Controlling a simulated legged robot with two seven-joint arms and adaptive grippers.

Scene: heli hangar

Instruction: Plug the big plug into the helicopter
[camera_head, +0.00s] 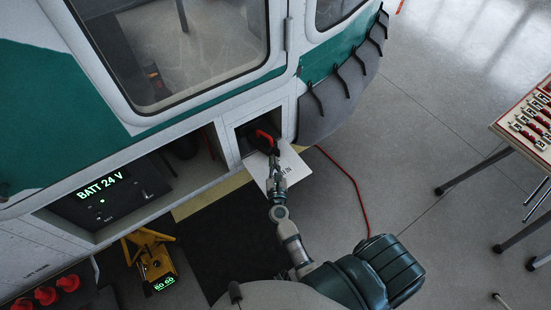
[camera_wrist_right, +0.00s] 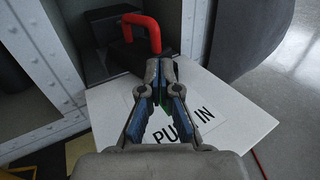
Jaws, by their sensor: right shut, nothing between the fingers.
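The big plug (camera_head: 266,138) has a black body and a red loop handle. It sits in the square opening (camera_head: 244,133) in the helicopter's (camera_head: 180,112) side; how deep it is seated I cannot tell. The plug also shows at the top of the right wrist view (camera_wrist_right: 154,32). A white open flap (camera_head: 292,168) with partly covered lettering lies below the opening. My right gripper (camera_head: 274,160) is over the flap, just in front of the plug. Its fingers (camera_wrist_right: 161,66) are shut and empty, close to the red handle. My left gripper is not in view.
An open bay to the left holds a panel reading BATT 24 V (camera_head: 102,187). A yellow device (camera_head: 150,258) stands below it. A red cable (camera_head: 352,185) runs on the floor. A table with a switch panel (camera_head: 530,120) is at the right. The floor between is mostly clear.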

